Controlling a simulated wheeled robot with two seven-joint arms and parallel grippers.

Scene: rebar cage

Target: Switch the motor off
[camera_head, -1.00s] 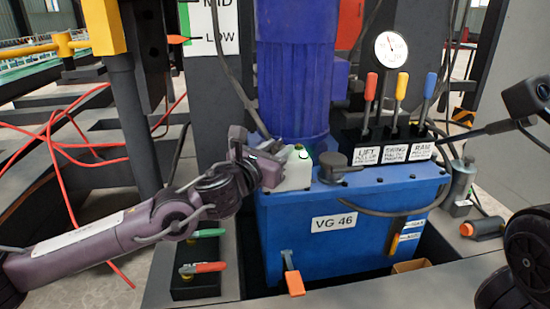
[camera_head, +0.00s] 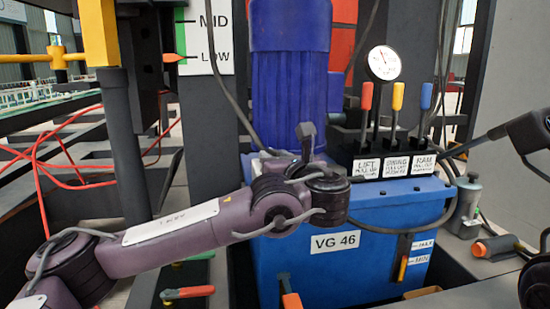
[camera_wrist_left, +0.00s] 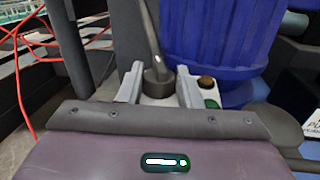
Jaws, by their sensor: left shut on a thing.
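The blue motor (camera_head: 290,75) stands upright on the blue VG 46 power unit (camera_head: 285,250). It also shows in the left wrist view (camera_wrist_left: 225,45). There, a pale switch box (camera_wrist_left: 190,99) sits in front of it, with a dark knob and upright lever (camera_wrist_left: 156,80), a green button (camera_wrist_left: 211,103) and a brownish button (camera_wrist_left: 206,82). My left gripper (camera_wrist_left: 158,90) is shut on the dark knob, one pale finger on each side. In the head view, my left wrist hides most of the switch box. A dark upright piece (camera_head: 307,137) shows above the wrist. My right gripper is not clearly seen.
Three levers (camera_head: 397,98), red, yellow and blue, stand right of the motor, behind labels LIFT, SWING and RAM. A pressure gauge (camera_head: 384,63) is above them. A red-handled valve (camera_head: 188,293) lies below my left arm. Red hoses (camera_head: 62,150) run at left.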

